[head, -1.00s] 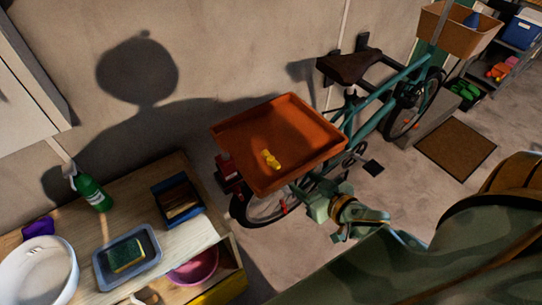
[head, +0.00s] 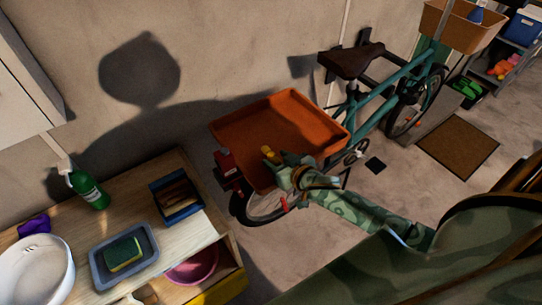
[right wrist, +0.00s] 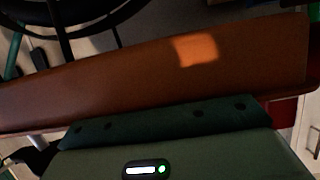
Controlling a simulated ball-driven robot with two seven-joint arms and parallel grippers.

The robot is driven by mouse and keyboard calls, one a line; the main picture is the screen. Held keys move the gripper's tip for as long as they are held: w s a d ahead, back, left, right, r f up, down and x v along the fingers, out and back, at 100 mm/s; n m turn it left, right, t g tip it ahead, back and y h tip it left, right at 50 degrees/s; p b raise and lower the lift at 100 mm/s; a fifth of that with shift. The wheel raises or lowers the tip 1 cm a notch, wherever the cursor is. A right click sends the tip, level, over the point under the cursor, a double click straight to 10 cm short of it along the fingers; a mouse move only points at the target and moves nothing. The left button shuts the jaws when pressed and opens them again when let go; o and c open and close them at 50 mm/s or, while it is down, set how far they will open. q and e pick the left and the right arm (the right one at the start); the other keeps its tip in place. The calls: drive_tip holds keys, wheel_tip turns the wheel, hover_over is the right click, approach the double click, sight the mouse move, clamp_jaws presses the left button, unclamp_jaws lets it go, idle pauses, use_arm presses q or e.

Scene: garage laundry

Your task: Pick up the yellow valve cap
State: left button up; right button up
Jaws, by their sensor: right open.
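My right gripper (head: 283,164) is open at that edge, just right of and below the cap in the head view. Part of the cap may be hidden behind it; I cannot tell whether they touch. In the right wrist view the tray's wall (right wrist: 110,92) fills the middle, above my green gripper body, and the cap does not show. My left gripper is out of view.
The teal bicycle (head: 400,83) stands behind the tray by the wall. At the left, a wooden counter (head: 130,205) holds a green spray bottle (head: 88,188), a blue box (head: 177,212), a grey tray with a sponge (head: 123,253) and a white basin (head: 35,270).

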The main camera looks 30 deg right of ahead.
clamp_jaws()
drive_tip(key=shift+r, duration=0.1)
